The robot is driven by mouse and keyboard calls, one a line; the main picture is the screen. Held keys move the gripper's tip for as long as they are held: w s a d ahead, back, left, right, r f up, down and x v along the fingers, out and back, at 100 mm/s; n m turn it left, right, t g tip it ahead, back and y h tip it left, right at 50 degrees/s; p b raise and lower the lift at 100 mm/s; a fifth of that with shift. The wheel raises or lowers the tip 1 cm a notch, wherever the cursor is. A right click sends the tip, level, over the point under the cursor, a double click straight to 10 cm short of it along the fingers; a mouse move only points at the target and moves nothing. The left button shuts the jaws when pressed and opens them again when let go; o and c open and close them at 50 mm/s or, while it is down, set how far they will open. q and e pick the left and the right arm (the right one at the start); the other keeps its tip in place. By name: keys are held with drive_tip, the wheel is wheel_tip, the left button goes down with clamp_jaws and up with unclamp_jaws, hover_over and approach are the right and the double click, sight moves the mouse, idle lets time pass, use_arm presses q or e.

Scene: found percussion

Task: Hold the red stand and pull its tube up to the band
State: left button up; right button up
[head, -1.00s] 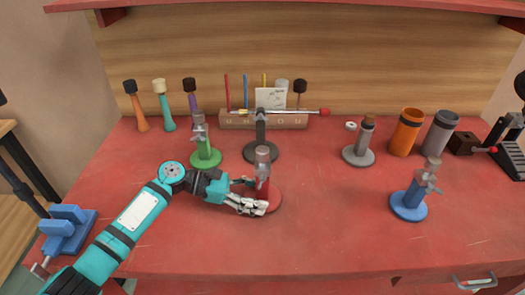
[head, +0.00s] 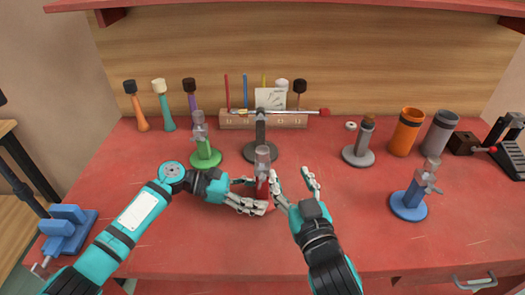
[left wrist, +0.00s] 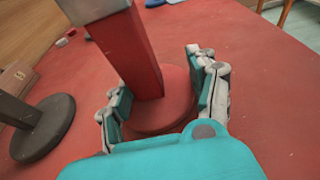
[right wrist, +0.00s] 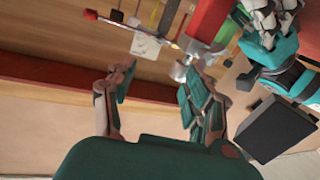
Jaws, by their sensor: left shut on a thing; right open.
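The red stand (head: 263,188) stands upright near the middle of the table; its post also shows in the left wrist view (left wrist: 130,45). Its grey tube (head: 263,158) sits at the top of the post. I cannot make out the band. My left gripper (head: 250,195) comes in from the left and is shut on the red stand low on the post, its fingers (left wrist: 160,95) on either side above the round base. My right gripper (head: 292,184) is open and empty, just right of the stand, fingers pointing away toward the back; they show apart in the right wrist view (right wrist: 158,90).
A green stand (head: 205,153) is behind left, a dark stand (head: 261,150) with a rod across it behind, a grey stand (head: 358,154) behind right, and a blue stand (head: 409,205) to the right. Orange (head: 406,132) and grey cups stand farther back. The front table is clear.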

sight(265, 157)
drive_tip(key=s+a+r+y, duration=0.1)
drive_tip(key=s+a+r, duration=0.1)
drive_tip(key=s+a, duration=0.15)
drive_tip(key=x, duration=1.1)
drive_tip(key=shift+w+d+f, duration=0.25)
drive_tip(key=shift+d, duration=0.05)
clamp_jaws()
